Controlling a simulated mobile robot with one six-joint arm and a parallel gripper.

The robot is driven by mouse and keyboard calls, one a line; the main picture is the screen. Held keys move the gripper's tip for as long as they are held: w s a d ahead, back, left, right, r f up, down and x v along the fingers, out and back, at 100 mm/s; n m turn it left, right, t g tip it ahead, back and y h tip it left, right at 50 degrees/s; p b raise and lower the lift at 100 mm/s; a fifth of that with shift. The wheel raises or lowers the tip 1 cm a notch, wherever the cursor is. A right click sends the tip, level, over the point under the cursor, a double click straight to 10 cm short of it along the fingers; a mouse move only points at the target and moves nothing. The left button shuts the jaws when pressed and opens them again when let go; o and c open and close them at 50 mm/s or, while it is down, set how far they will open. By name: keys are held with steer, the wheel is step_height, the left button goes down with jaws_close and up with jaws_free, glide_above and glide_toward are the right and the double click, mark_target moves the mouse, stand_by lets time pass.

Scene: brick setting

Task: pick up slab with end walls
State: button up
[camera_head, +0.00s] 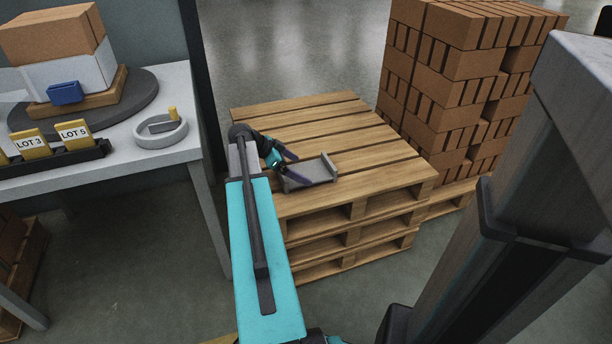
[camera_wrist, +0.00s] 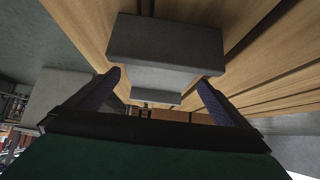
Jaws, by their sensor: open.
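The slab with end walls (camera_head: 312,172) is a grey flat piece with a raised wall at each end. It lies on the top boards of a stack of wooden pallets (camera_head: 345,135), near the left front part. In the wrist view the slab (camera_wrist: 165,48) is at the upper middle, its near wall large and its far wall (camera_wrist: 155,97) smaller. My gripper (camera_head: 287,167) is at the slab's left side in the head view. In the wrist view its two dark fingers (camera_wrist: 158,90) are spread, with part of the slab showing between them. Whether they touch it cannot be told.
A tall stack of bricks (camera_head: 460,80) on a pallet stands right of the pallets. A table (camera_head: 185,95) at the left holds a turntable with blocks, a grey ring (camera_head: 160,138) and yellow lot cards. Bare pallet boards lie behind the slab.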

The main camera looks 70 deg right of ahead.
mark_target(302, 173)
steer(key=shift+x, duration=1.3)
steer(key=c, duration=1.3)
steer(key=shift+o, duration=0.2)
steer(key=shift+r, duration=0.1)
step_height(302, 173, up, 10)
steer(key=p, duration=0.2)
steer(key=shift+p, duration=0.35)
